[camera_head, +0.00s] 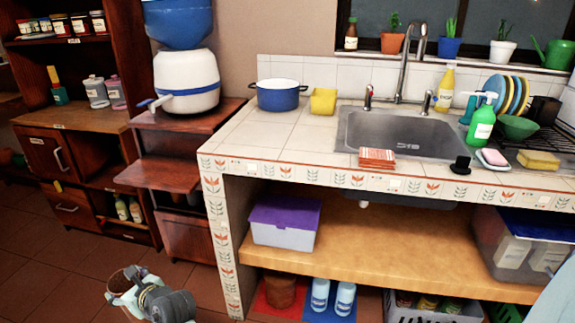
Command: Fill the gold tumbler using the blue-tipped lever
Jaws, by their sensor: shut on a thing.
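The white water dispenser (186,80) with a blue bottle on top stands on a dark wood stand left of the tiled counter. Its blue-tipped lever (148,103) sticks out to the left at its lower side. The gold tumbler (121,280) is low at the bottom left, in front of the stand and well below the lever. My gripper (126,292) is shut on the tumbler and comes from its right side. The tumbler looks roughly upright. Its lower part is partly hidden by my gripper, and I cannot tell what is inside.
A pull-out wooden shelf (158,175) juts out below the dispenser. The tiled counter (230,140) has its corner to the right, with a blue pot (278,95) and a sink (400,133). A dark wood cabinet (70,160) stands left. The floor around my gripper is clear.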

